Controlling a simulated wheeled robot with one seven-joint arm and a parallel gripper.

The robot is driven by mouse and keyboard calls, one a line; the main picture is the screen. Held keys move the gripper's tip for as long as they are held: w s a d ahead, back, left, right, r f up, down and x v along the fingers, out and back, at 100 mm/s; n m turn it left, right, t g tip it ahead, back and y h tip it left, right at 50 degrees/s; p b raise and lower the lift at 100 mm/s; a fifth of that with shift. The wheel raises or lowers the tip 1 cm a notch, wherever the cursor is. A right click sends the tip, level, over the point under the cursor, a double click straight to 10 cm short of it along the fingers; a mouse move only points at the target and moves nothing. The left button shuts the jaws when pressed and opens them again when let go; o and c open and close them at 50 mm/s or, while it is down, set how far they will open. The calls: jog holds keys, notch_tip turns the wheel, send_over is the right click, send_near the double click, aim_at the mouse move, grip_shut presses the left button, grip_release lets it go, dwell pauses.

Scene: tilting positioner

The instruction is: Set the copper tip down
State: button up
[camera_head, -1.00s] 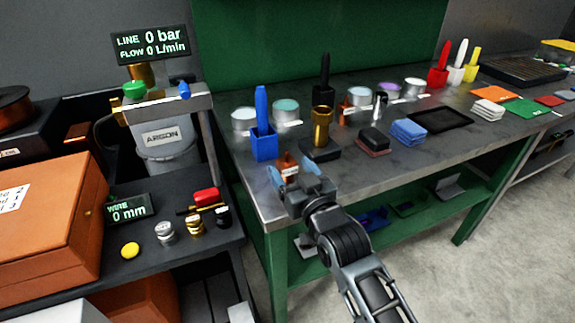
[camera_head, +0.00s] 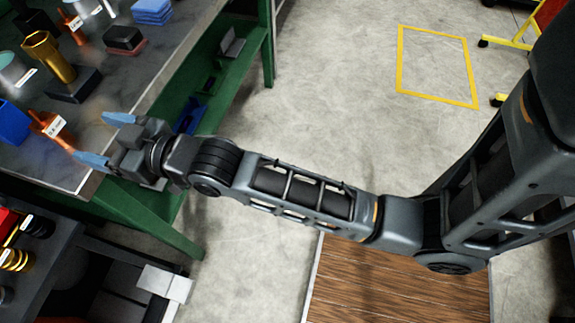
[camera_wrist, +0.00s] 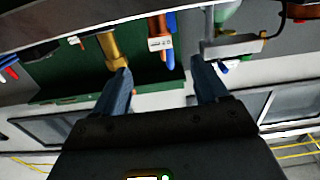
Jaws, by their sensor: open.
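The copper tip (camera_head: 48,124), with a white label, stands on the grey bench top (camera_head: 85,136) near its front left corner. My gripper (camera_head: 90,136) is open and empty, its two blue-grey fingers spread and pointing at the tip from the bench's front edge. In the wrist view the copper tip (camera_wrist: 160,44) shows beyond the fingertips, between the lines of the two fingers of my gripper (camera_wrist: 162,76). I see no finger closed on it; whether a finger touches it I cannot tell.
A brass cylinder (camera_head: 48,56) on a dark base stands behind the tip, with a blue holder (camera_head: 10,122) left of it. Another labelled copper piece (camera_head: 72,28) stands farther back. A lower dark table (camera_head: 50,258) is at the left. Open floor (camera_head: 330,90) lies right of the bench.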

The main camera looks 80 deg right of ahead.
jog(key=s+f+g, duration=0.1)
jog(key=s+f, duration=0.1)
jog(key=s, duration=0.9)
jog(key=s+f+g, duration=0.1)
jog(key=s+f, duration=0.1)
jog(key=s, duration=0.8)
jog(key=s+r, duration=0.2)
jog(key=s, duration=0.6)
jog(key=s+r+g, duration=0.1)
jog(key=s+r, duration=0.2)
jog(key=s, duration=0.5)
jog(key=shift+r, duration=0.1)
